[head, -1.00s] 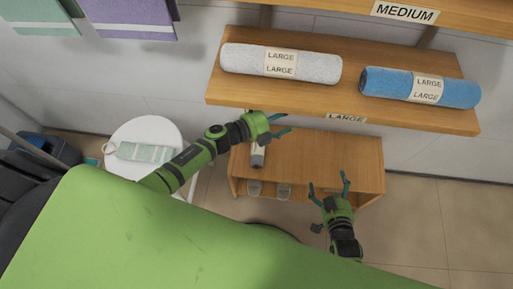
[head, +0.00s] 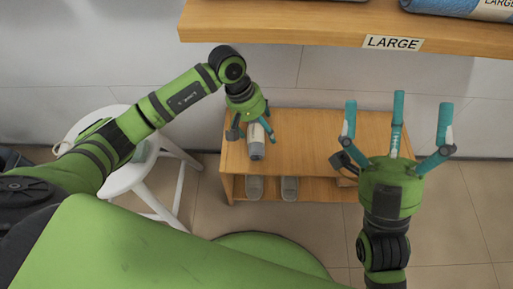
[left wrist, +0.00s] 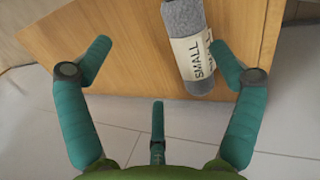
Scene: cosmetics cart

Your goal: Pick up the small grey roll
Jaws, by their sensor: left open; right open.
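The small grey roll (head: 256,150) lies on top of the low wooden bench, partly hidden by my left gripper in the head view. In the left wrist view the grey roll (left wrist: 182,18) has a cream label reading SMALL and shows at the top, right of centre. My left gripper (head: 252,127) points down over the roll, its fingers spread and empty. In the left wrist view the roll is ahead of the open left fingers (left wrist: 160,70), toward the right one. My right gripper (head: 398,108) is open and empty, in front of the bench's right part.
The wooden bench (head: 315,140) has grey slippers (head: 289,188) on its lower shelf. A wall shelf (head: 290,28) labelled LARGE juts out above, with a blue roll (head: 465,8) on it. A white round stool (head: 125,178) stands left of the bench. The bench's top right of the roll is clear.

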